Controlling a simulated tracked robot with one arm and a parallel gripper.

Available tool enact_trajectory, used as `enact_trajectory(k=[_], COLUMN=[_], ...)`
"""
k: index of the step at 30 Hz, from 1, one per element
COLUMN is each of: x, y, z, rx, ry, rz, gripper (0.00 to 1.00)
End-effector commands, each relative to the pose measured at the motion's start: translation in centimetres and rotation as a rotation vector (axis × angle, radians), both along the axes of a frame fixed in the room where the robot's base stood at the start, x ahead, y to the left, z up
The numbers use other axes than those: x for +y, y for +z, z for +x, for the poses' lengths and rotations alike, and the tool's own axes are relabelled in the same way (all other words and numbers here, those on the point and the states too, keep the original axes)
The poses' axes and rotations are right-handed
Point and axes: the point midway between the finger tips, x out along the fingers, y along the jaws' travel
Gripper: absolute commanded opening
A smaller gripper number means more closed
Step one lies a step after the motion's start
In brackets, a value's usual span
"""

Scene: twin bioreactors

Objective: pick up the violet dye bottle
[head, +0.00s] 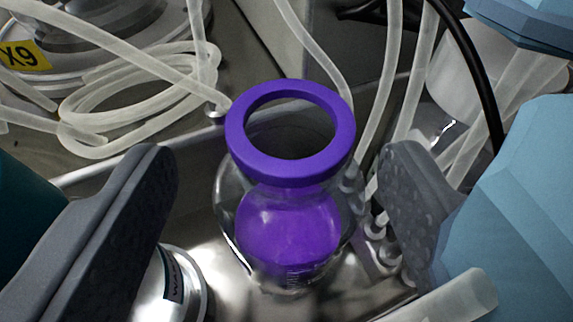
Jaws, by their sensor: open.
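The violet dye bottle (287,235) stands in the middle of the head view. It is a clear round vessel with violet liquid inside and a thick violet ring (240,140) around its open mouth. My gripper (280,185) is open, with one dark grey textured finger on each side of the bottle. Gaps show between both fingers and the bottle, so neither appears to touch it. The bottle's base is partly hidden by its own body.
The bottle stands in a shiny metal tray (215,250). A metal cylinder (175,285) is close at its lower left. More tubes and a black cable (480,75) run behind right.

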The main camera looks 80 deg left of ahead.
Motion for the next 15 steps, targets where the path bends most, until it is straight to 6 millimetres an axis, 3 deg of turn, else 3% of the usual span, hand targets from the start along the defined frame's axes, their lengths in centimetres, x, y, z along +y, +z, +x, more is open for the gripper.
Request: enact_trajectory(k=[8, 15], x=[1.8, 5.0], y=[-0.4, -1.4], z=[0.5, 0.9], rx=[-0.001, 0.001], ry=[-0.002, 0.001], rz=[0.0, -0.001], gripper=[0.6, 0.6])
